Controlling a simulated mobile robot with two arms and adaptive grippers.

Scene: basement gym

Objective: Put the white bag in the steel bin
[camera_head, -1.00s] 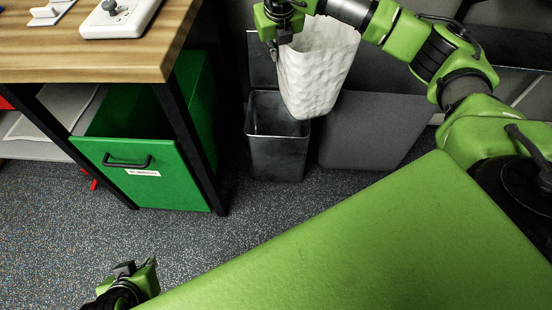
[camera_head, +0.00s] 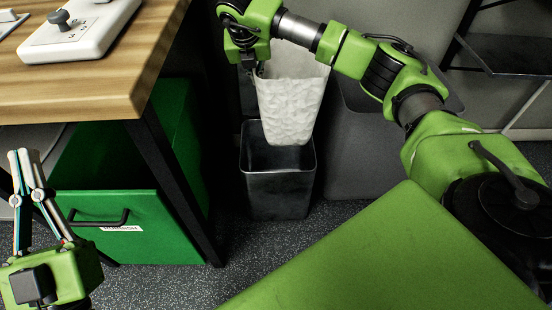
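The white bag (camera_head: 294,100) hangs from my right gripper (camera_head: 256,68), which is shut on its upper left edge; the fingertips are partly hidden. The bag is nearly upright, with a crinkled lower part. The steel bin (camera_head: 278,192) is dark, square and open-topped, and stands on the floor just below the bag. The bag's lower end overlaps the back of the bin's opening in the picture; I cannot tell whether it is inside the rim. My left gripper (camera_head: 24,162) is at the lower left, far from both, fingers upward, tips close together and empty.
A wooden-topped table (camera_head: 90,85) with a white switch box (camera_head: 85,28) stands at the left. Below it is a green drawer box (camera_head: 150,235) with a black handle, beside the bin. Speckled floor (camera_head: 215,285) is clear in front.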

